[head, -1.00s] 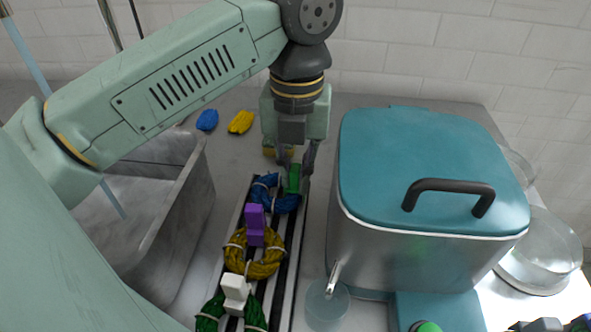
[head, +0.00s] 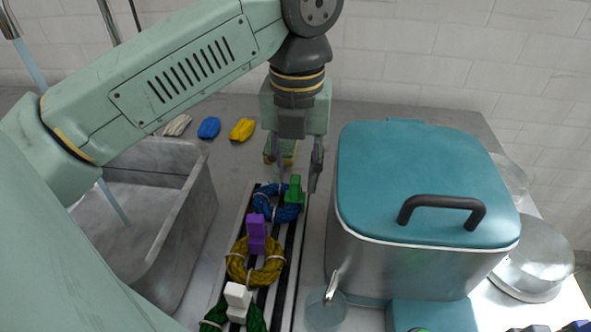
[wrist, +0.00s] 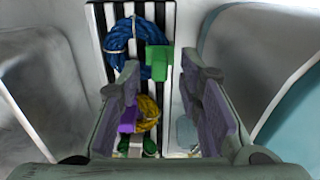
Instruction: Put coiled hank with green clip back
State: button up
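The coiled blue hank (head: 272,207) lies on the far end of a striped black-and-white rack (head: 287,262), with the green clip (head: 295,192) upright at its right side. The hank (wrist: 121,42) and clip (wrist: 158,61) also show in the wrist view. My gripper (head: 298,184) is open, with its fingers spread above and to either side of the green clip. In the wrist view there is clear space between the fingers (wrist: 165,90), and neither visibly touches the clip.
A yellow hank (head: 238,268) with a purple clip (head: 256,230) and a green hank (head: 255,319) with a white clip (head: 237,297) lie nearer on the rack. A teal-lidded pot (head: 430,175) stands close right, a grey basin (head: 192,215) left.

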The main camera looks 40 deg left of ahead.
notch_tip(320, 180, up, 9)
jog(key=p, duration=0.5)
jog(key=shift+r, duration=0.1)
